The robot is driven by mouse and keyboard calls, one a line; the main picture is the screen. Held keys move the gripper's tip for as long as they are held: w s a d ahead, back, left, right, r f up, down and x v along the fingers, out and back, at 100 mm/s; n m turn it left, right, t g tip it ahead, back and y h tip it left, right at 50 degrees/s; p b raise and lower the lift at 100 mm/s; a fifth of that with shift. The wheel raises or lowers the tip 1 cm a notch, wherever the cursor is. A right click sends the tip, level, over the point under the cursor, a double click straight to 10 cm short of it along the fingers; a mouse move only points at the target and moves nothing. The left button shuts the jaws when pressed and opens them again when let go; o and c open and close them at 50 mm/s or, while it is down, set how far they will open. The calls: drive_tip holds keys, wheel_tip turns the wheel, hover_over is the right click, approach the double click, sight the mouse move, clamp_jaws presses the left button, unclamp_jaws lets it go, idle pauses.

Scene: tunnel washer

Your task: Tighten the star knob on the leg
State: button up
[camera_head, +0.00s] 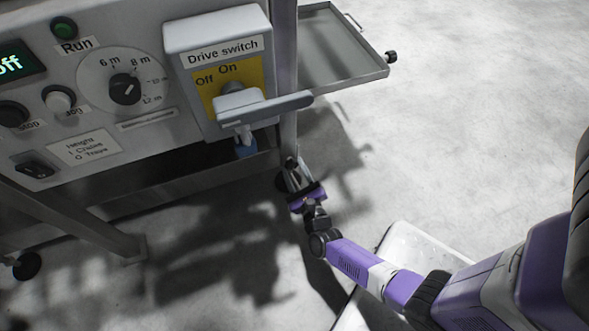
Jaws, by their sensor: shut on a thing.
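The star knob (291,163) is a small dark shape on the leg (288,132), low down on the grey upright at the machine's right corner. My gripper (294,172) reaches up to it from below, and its jaws are shut on the knob. Most of the knob is hidden by the fingers, so its turn and how tight it sits cannot be seen.
The control panel has the drive switch box (215,60) with a grey lever (262,106) sticking out above my gripper. A metal tray (335,50) with a black knob (390,57) juts out right of the leg. The right floor is clear.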

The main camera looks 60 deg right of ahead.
drive_tip(key=shift+m, duration=1)
drive_tip(key=o, duration=1.4)
drive_tip(key=shift+c, duration=0.2)
drive_tip(key=shift+s, duration=0.1)
drive_tip(key=p+v, duration=0.2)
drive_tip(key=v, duration=0.5)
drive_tip(key=shift+s+a, duration=0.25)
